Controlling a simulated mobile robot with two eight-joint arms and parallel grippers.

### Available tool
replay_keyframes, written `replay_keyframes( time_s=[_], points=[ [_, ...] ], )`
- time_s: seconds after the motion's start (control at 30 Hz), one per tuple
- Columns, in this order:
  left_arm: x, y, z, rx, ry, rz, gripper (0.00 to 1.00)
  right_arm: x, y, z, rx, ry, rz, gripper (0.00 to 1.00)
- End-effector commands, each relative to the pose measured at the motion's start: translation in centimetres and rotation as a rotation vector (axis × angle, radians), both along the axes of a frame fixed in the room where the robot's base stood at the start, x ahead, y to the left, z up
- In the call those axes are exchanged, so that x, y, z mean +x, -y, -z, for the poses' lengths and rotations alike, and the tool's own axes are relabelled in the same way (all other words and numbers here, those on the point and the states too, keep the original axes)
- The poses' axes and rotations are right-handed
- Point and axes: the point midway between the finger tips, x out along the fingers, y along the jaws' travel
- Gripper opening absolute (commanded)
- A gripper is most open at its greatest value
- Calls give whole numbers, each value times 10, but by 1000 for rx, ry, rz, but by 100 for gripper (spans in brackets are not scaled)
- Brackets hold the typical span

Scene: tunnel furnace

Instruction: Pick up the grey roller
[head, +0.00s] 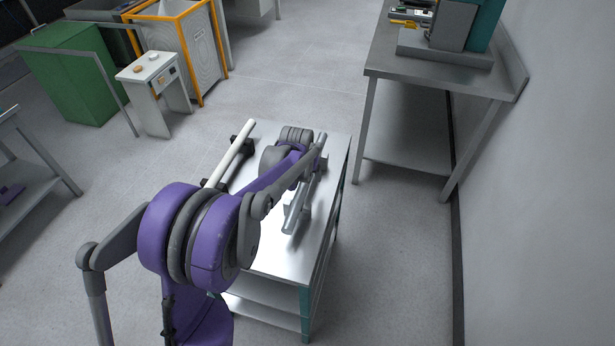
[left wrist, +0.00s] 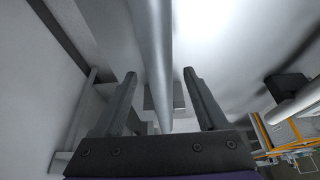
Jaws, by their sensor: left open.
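The grey roller (head: 294,214) lies lengthwise along the right side of a small metal table, on grey supports. My left arm reaches over the table and hides part of it. In the left wrist view the grey roller (left wrist: 153,55) runs between the two spread fingers of my left gripper (left wrist: 160,74). The gripper is open, with a finger on each side of the roller and visible gaps to both. A grey support block (left wrist: 165,97) shows behind the roller. My right gripper is not in view.
A white roller (head: 232,152) rests on black holders at the table's (head: 285,262) left side. A steel workbench (head: 410,67) with a machine stands at the right by the wall. A green cabinet (head: 72,75) and a white control stand (head: 150,95) are at the far left. Open floor lies between.

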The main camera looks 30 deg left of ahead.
Motion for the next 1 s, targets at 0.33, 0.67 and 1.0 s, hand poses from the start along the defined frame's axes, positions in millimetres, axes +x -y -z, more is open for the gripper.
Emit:
replay_keyframes(
  time_s=[0.33, 0.67, 1.0],
  points=[
    [0, 0, 1, 0, 0, 0, 53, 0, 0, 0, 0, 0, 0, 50],
    [0, 0, 1, 0, 0, 0, 0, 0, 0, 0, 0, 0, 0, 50],
    [1, 0, -4, 0, 1, 0, 0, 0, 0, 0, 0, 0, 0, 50]
  ],
)
